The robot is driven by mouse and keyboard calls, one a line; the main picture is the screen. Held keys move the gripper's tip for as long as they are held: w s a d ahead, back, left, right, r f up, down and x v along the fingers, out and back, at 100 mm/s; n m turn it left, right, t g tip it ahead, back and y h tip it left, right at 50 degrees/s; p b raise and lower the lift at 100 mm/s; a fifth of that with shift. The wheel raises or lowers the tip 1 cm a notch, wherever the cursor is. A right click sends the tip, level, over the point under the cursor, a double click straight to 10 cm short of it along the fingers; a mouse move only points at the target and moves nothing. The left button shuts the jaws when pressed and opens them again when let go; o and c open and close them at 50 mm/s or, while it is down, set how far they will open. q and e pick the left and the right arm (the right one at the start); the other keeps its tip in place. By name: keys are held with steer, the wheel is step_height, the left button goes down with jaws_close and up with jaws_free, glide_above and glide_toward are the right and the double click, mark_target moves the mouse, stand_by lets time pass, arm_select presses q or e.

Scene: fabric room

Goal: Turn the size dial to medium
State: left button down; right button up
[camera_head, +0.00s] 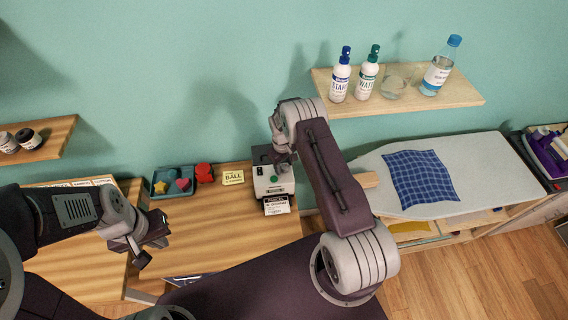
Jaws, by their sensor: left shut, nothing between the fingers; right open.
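My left gripper (147,252) is shut and empty, over the left part of the table, well away from the machine.
A teal tray (157,194) with coloured shapes, a red object (204,173) and a yellow card (233,178) stand left of the machine. An ironing board (385,203) with a blue checked cloth (420,178) is on the right. A shelf (440,101) with bottles hangs above.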

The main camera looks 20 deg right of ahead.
jaws_close()
steer(key=shift+f+n+b, duration=0.15)
steer(key=shift+n+b, duration=0.65)
steer(key=shift+b, duration=0.1)
steer(key=shift+n+b, duration=0.6)
steer(key=shift+n, duration=0.2)
steer(key=shift+n+b, duration=0.7)
steer(key=shift+n, duration=0.5)
steer(key=shift+n+b, duration=0.7)
steer(key=shift+n, duration=0.8)
steer(key=shift+r, duration=0.2)
